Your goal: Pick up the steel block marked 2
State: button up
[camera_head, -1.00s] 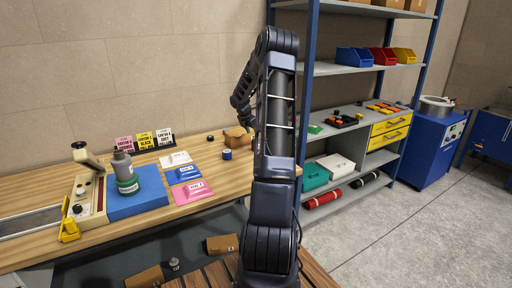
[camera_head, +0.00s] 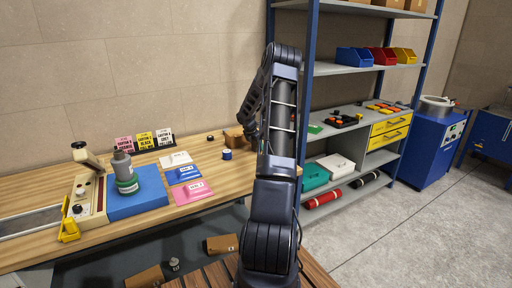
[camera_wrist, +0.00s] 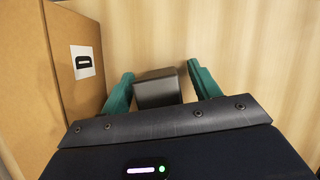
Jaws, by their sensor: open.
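A dark grey steel block (camera_wrist: 158,90) lies on the wooden table, seen in the wrist view. No number shows on the faces in sight, so I cannot read its mark. My gripper (camera_wrist: 160,80) is open, with one green finger on each side of the block. A narrow gap shows beside the right finger; the left finger is very close to the block, and I cannot tell if they touch. In the head view the block is hidden and the fingers are out of sight behind my arm.
A cardboard box stands close left of my gripper in the wrist view (camera_wrist: 75,70). In the head view, a dark blue roll (camera_head: 226,154) and pink (camera_head: 193,192), blue (camera_head: 184,174) and white (camera_head: 175,159) packs lie on the table (camera_head: 225,178). A blue-framed shelf (camera_head: 307,100) rises at the right.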

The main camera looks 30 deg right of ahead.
jog(key=shift+r, duration=0.1)
grip_shut()
